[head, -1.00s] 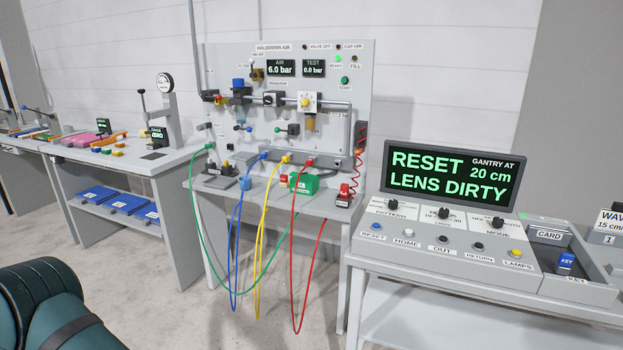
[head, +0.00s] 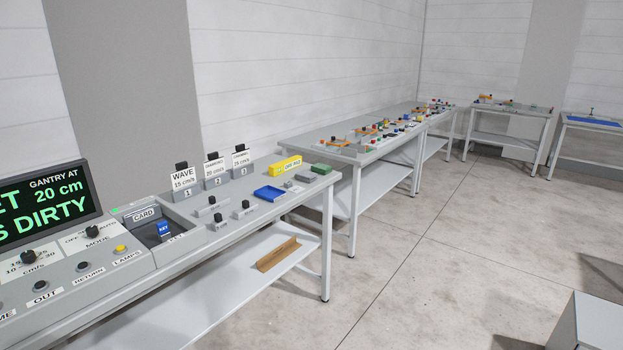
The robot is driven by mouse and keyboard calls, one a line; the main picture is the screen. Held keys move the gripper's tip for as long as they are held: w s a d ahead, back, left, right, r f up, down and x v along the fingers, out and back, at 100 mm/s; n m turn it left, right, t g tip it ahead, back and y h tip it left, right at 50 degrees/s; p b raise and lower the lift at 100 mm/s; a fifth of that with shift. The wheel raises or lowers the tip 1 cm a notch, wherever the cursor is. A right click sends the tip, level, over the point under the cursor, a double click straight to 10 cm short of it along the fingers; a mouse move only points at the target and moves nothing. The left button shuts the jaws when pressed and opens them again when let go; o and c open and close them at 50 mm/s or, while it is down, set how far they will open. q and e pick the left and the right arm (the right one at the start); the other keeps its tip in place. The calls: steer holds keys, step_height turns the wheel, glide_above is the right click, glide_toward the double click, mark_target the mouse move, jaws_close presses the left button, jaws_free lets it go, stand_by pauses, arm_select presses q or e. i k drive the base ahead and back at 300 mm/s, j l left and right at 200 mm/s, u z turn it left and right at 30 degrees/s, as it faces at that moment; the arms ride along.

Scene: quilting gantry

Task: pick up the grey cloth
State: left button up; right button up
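A small flat grey piece (head: 306,177) lies on the right part of the console bench in the head view. It may be the grey cloth, but it is too small to tell for sure. It lies between a blue tray (head: 269,194) and a green block (head: 322,169). Neither of my grippers shows in the head view.
The console bench (head: 210,246) carries a display (head: 45,200), knobs, upright cards and a yellow box (head: 285,165). A brown angled piece (head: 278,254) lies on its lower shelf. More benches (head: 350,152) line the wall.

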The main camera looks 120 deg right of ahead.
mark_target(306, 177)
steer(key=z, duration=3.95)
steer(key=i+l, duration=0.25)
steer(key=i, duration=0.2)
steer(key=i+l, duration=0.25)
steer(key=i, duration=0.2)
steer(key=i+l, duration=0.3)
steer(key=i, duration=0.2)
steer(key=i+l, duration=0.25)
steer(key=i, duration=0.2)
